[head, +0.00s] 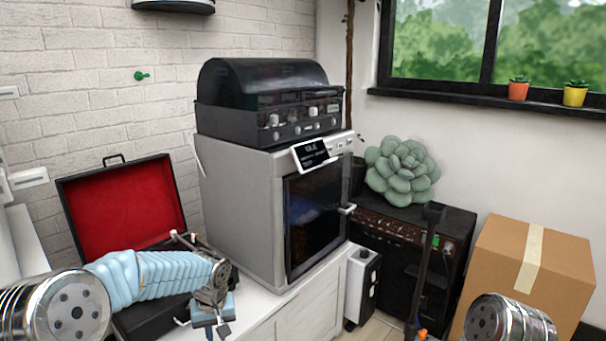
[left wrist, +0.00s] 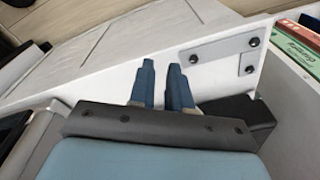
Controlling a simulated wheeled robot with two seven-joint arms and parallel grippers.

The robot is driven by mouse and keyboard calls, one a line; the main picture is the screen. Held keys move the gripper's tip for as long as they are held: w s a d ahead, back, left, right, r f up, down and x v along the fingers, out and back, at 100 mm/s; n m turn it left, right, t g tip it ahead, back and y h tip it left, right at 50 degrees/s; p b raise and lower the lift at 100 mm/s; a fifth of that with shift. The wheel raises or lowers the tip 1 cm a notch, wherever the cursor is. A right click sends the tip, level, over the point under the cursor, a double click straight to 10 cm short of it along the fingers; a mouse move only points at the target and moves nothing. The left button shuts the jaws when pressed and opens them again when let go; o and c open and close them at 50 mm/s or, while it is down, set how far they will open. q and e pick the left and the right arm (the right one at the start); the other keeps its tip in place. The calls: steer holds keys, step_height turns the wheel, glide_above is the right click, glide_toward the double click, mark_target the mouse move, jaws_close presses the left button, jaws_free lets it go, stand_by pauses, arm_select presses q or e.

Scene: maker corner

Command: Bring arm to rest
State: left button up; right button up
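My left arm comes in from the left in the head view, with a light blue ribbed sleeve. Its gripper (head: 214,326) hangs low in front of the white cabinet and the open black case. In the left wrist view the two blue fingers of the left gripper (left wrist: 161,66) stand a little apart with nothing between them. Of my right arm only a shiny metal joint shows at the bottom right of the head view. The right gripper is not in view.
An open case with red lining (head: 125,207) and a grey oven-like machine (head: 240,215) stand on the white cabinet (head: 312,318). A black amplifier (head: 455,225), a cardboard box (head: 560,262) and a small white unit (head: 358,290) stand right of it. A white panel edge (left wrist: 110,60) lies near the left fingers.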

arm_select(q)
steer(key=s+d+f+m+h, duration=0.1)
steer(key=s+d+f, duration=0.25)
steer(key=f, duration=0.25)
steer(key=s+d+f+m+g+h, duration=0.1)
steer(key=s+d+f+h, duration=0.1)
steer(key=s+f, duration=0.3)
steer(key=s+d+f+h, duration=0.1)
steer(key=s+d+f, duration=0.15)
steer(key=f, duration=0.45)
steer(key=s+d+f, duration=0.1)
steer(key=s+f, duration=0.2)
steer(key=s, duration=0.4)
steer(key=s+d+f+h, duration=0.1)
steer(key=s+f, duration=0.2)
steer(key=s, duration=0.5)
steer(key=shift+s+f+t, duration=0.15)
steer(key=shift+f+t, duration=0.15)
steer(key=shift+f, duration=0.1)
